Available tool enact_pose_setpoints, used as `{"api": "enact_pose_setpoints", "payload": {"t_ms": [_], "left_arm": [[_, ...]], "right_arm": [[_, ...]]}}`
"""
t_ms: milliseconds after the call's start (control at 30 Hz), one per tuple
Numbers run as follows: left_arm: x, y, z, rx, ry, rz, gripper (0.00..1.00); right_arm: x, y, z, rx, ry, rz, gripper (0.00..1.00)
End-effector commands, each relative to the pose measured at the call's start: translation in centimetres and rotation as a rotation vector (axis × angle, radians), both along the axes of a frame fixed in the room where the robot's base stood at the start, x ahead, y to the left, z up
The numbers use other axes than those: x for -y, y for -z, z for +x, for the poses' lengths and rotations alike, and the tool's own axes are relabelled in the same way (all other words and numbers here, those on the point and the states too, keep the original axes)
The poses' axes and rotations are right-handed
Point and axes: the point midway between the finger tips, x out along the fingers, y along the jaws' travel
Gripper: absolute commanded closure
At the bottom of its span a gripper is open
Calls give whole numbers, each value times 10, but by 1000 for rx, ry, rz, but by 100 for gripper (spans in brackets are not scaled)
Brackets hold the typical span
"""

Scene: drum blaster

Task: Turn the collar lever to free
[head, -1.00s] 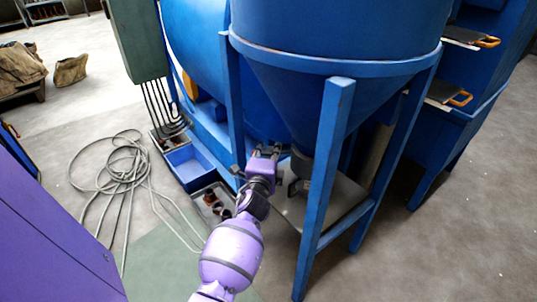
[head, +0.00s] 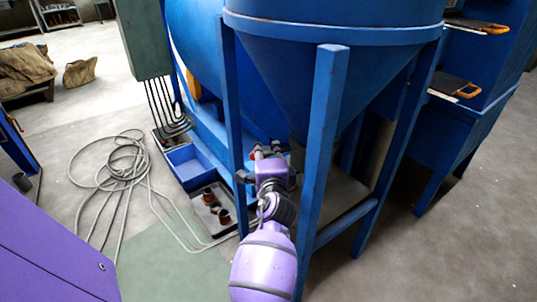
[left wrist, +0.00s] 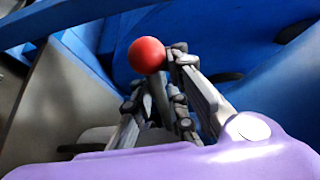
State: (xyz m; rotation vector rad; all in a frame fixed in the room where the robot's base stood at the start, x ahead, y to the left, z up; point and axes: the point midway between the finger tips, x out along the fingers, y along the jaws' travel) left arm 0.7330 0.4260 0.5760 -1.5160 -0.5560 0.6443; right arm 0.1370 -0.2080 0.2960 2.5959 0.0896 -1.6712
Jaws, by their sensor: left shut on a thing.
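The collar lever shows as a red ball knob (left wrist: 147,55) in the left wrist view, on a dark rod that runs down between my fingers. The knob also shows small in the head view (head: 253,155). My left gripper (head: 268,150) is at the lever, beside the outlet of the blue hopper cone (head: 310,85), and is shut on the lever just below the knob. In the left wrist view, the fingers (left wrist: 172,85) partly cover the rod. The collar (head: 297,157) is mostly hidden behind my gripper and a blue leg. My right gripper is not in view.
A blue frame leg (head: 323,150) stands close to the right of my left arm. A tray with brown pieces (head: 225,228) and a blue bin (head: 193,167) are on the left. A coiled hose (head: 120,165) lies on the floor.

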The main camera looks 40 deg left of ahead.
Motion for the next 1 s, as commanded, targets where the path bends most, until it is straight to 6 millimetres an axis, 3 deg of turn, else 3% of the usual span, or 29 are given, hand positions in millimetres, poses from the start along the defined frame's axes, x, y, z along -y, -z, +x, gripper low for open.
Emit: {"api": "enact_pose_setpoints", "payload": {"t_ms": [33, 433, 467, 600, 1000], "left_arm": [[-2, 9, -4, -8, -14, -16, 100], [-3, 8, -4, -8, -20, -15, 100], [-3, 8, -4, -8, -20, -15, 90], [-3, 6, -4, -7, -19, -12, 72], [-2, -5, -1, -1, -15, -2, 71]], "right_arm": [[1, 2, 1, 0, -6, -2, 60], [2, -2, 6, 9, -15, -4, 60], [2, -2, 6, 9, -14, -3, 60], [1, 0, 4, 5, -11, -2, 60], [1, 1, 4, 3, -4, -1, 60]]}}
